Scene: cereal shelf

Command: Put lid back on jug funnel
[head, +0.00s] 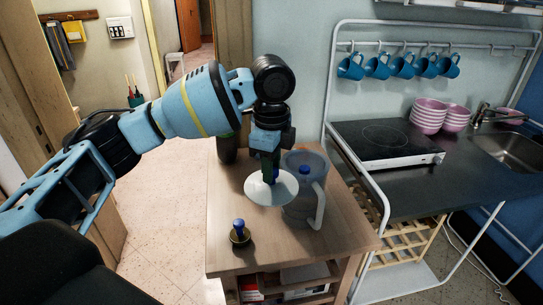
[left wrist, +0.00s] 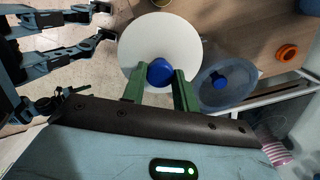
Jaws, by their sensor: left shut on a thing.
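My left gripper (head: 271,178) points down and is shut on the blue knob of the white round lid (head: 262,191). In the left wrist view the green fingers (left wrist: 159,88) are on both sides of the knob (left wrist: 159,72), and the lid (left wrist: 160,42) spreads out flat beyond it. The clear grey jug (head: 297,208) stands upright on the wooden table, just right of the lid; its handle faces front right. The jug (left wrist: 224,95) also shows right of the lid in the left wrist view, with a blue part in its middle. My right gripper is not identifiable.
A small dark, gold-rimmed piece with a blue knob (head: 239,233) sits on the wooden table (head: 295,248) at front left. A dark jar (head: 228,149) stands behind the lid. A white metal rack frame (head: 357,175) borders the table's right side. An orange ring (left wrist: 287,53) shows beyond the jug.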

